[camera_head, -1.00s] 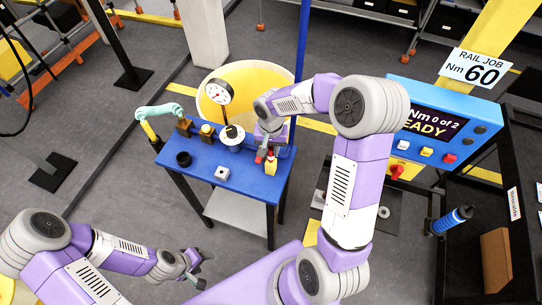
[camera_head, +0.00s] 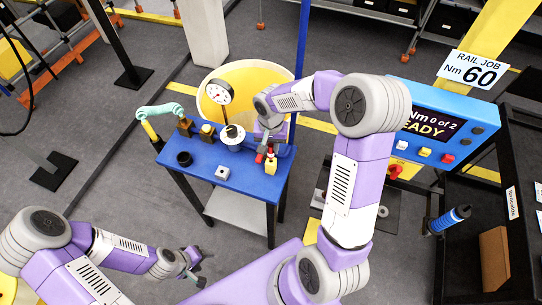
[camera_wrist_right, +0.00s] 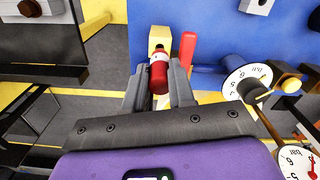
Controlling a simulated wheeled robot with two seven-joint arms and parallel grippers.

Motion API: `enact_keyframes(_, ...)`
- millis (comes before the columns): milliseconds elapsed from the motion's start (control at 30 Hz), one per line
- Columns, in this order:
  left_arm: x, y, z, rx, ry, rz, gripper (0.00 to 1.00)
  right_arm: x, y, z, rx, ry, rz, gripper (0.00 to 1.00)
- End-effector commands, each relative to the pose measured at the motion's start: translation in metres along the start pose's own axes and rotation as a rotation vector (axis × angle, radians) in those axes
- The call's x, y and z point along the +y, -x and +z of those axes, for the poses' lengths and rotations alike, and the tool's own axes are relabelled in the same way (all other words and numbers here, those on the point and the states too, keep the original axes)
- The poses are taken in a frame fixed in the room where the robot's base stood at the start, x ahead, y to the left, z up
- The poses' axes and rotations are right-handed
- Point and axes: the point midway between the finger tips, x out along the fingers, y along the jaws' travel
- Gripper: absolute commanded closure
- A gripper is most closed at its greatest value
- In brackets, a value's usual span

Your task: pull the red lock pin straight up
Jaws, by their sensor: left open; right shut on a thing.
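The red lock pin (camera_wrist_right: 158,75) sits between the two fingers of my right gripper (camera_wrist_right: 160,88) in the right wrist view, and the fingers are closed on it. A yellow block (camera_wrist_right: 159,38) is just beyond it, and a separate red bar (camera_wrist_right: 188,50) stands beside it. In the head view my right gripper (camera_head: 267,150) is low over the right part of the blue table (camera_head: 232,180), close to small red and yellow parts; the pin is hard to make out there. My left gripper (camera_head: 196,270) hangs at lower left, open and away from the table.
A blue display panel (camera_head: 433,130) stands to the right.

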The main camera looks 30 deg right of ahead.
Motion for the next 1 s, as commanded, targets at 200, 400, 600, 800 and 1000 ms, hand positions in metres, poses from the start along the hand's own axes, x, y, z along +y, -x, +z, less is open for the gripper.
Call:
enact_keyframes(200, 0.000, 0.001, 0.000, 0.000, 0.000, 0.000, 0.42, 0.000, 0.002, 0.000, 0.000, 0.000, 0.000, 1.00)
enact_keyframes(400, 0.002, 0.005, 0.000, 0.000, 0.000, 0.000, 0.42, 0.000, 0.009, 0.000, 0.001, 0.000, 0.000, 1.00)
enact_keyframes(600, 0.004, 0.011, 0.001, 0.000, 0.000, 0.000, 0.42, 0.000, 0.018, 0.000, 0.001, -0.001, 0.000, 1.00)
enact_keyframes(800, 0.005, 0.012, 0.001, 0.000, 0.000, 0.000, 0.42, 0.000, 0.021, 0.000, 0.000, 0.000, 0.000, 1.00)
enact_keyframes(1000, 0.004, 0.012, 0.001, 0.000, 0.000, 0.000, 0.42, 0.000, 0.020, 0.000, 0.000, 0.000, 0.000, 1.00)
